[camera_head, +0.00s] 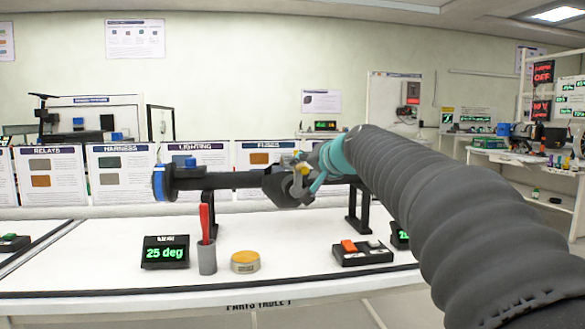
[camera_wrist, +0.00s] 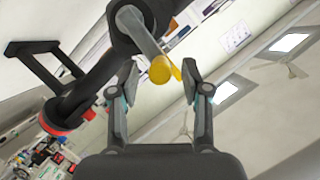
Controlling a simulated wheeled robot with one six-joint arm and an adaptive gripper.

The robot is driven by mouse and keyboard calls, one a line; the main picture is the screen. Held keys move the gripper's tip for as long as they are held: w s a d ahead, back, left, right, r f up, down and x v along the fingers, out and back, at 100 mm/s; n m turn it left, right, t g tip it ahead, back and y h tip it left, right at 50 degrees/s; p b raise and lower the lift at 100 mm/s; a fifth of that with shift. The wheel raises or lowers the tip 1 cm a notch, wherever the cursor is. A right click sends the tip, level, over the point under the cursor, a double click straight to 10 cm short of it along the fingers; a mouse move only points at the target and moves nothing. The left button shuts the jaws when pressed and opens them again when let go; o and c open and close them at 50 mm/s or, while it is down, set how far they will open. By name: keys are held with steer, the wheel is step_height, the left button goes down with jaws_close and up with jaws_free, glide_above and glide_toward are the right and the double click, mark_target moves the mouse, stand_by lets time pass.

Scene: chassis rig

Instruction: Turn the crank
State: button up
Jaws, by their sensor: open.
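The crank shows in the wrist view as a grey arm (camera_wrist: 142,35) coming off a dark round hub (camera_wrist: 126,14), with a yellow knob (camera_wrist: 161,69) at its end. My gripper (camera_wrist: 159,72) is open, with one finger on each side of the yellow knob. Whether either finger touches it I cannot tell. The crank there is largely hidden by my gripper. A display (camera_head: 165,252) on the table reads 25 deg.
The shaft rests on black stands (camera_head: 208,210) above the white table (camera_head: 320,275). Labelled panels (camera_head: 122,172) line the back.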

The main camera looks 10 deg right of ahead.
mark_target(300, 182)
steer(key=shift+x, duration=1.3)
steer(key=shift+c, duration=0.2)
jaws_close()
